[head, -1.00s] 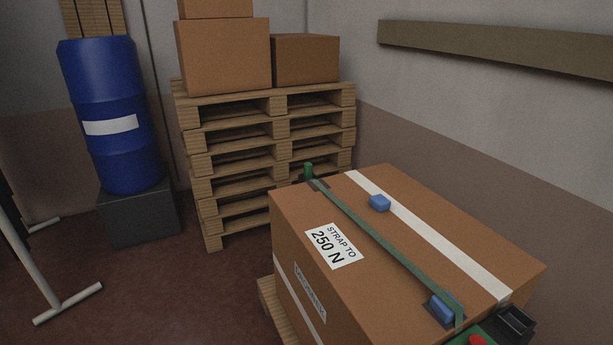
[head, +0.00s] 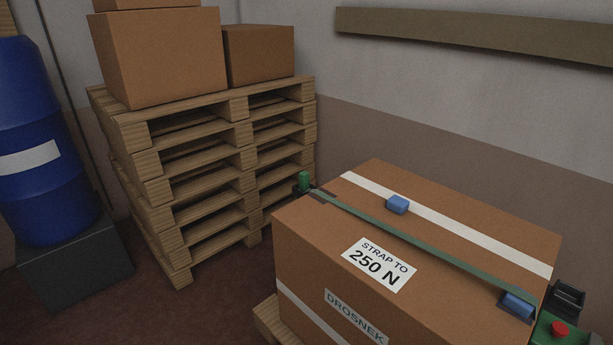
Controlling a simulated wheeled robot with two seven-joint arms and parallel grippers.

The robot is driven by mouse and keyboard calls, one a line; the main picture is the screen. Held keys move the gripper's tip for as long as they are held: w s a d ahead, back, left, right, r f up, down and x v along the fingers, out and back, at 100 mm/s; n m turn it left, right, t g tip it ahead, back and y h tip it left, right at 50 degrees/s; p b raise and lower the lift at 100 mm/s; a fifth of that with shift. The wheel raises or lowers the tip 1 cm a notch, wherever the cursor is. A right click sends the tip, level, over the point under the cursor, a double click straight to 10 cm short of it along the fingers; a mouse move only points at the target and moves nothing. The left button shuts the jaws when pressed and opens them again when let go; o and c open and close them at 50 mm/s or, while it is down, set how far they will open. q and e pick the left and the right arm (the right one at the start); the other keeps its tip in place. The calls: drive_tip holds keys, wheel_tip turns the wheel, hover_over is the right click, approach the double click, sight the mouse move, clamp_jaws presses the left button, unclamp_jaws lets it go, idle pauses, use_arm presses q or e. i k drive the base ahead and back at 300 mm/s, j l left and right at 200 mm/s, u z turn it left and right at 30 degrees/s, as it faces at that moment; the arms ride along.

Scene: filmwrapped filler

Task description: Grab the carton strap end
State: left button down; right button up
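A large brown carton (head: 330,235) stands in the lower right of the head view, with a label reading "STRAP TO 250 N" (head: 379,265). A green strap (head: 420,239) runs across its top from the far left edge to the near right edge. At the strap's left end is a small green piece (head: 304,181) beside a dark clip. At its right end is a blue block (head: 517,305) on a dark plate. A smaller blue block (head: 398,204) sits on the white tape band (head: 450,229). Neither of my grippers shows.
The carton rests on a wooden pallet (head: 266,318). A green box with a red button (head: 560,329) and a dark holder (head: 566,296) stand at its right. Stacked pallets (head: 195,190) with cartons are behind left; a blue drum (head: 45,195) stands on a dark block (head: 75,265).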

sight(304, 176)
drive_tip(key=i+j+z, duration=0.25)
drive_tip(key=j, duration=0.4)
drive_tip(key=i+j+z, duration=0.1)
drive_tip(key=i+j, duration=0.15)
drive_tip(key=i+j+z, duration=0.15)
drive_tip(key=j, duration=0.35)
drive_tip(key=i+j+z, duration=0.1)
drive_tip(key=j, duration=0.25)
drive_tip(key=i+j+z, duration=0.15)
drive_tip(key=j, duration=0.25)
drive_tip(key=i+j+z, duration=0.1)
drive_tip(key=j, duration=0.3)
